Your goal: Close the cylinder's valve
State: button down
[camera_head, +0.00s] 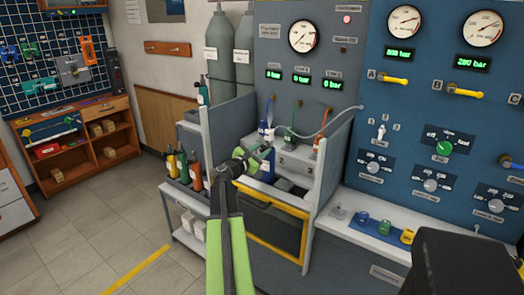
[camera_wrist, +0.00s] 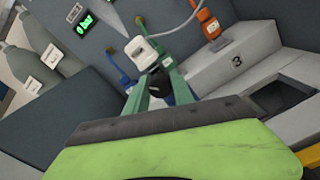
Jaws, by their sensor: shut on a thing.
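A blue cylinder (camera_head: 268,172) stands upright in the first bay of the grey bench, partly hidden by my gripper (camera_head: 258,157). In the wrist view my gripper (camera_wrist: 158,88) has its green fingers on either side of a small black knob (camera_wrist: 158,82), which appears to be the cylinder's valve. The jaws are shut on it. A white block (camera_wrist: 143,52) sits just beyond the fingertips, at the top of the cylinder. Only a little of the blue body (camera_wrist: 183,88) shows behind the fingers. I cannot tell how far the valve is turned.
Grey walls (camera_head: 334,165) flank the bench bays. Green (camera_head: 290,120) and orange (camera_head: 321,127) hose connectors hang behind, and the orange one also shows in the wrist view (camera_wrist: 208,22). Small cylinders (camera_head: 183,170) stand on the left rack. Open floor lies at front left.

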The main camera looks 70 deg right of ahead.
jog(key=m, duration=0.3)
jog(key=shift+m, duration=2.2)
jog(key=c, duration=1.1)
grip_release()
jog(key=v, duration=1.7)
jog(key=shift+a, duration=0.3)
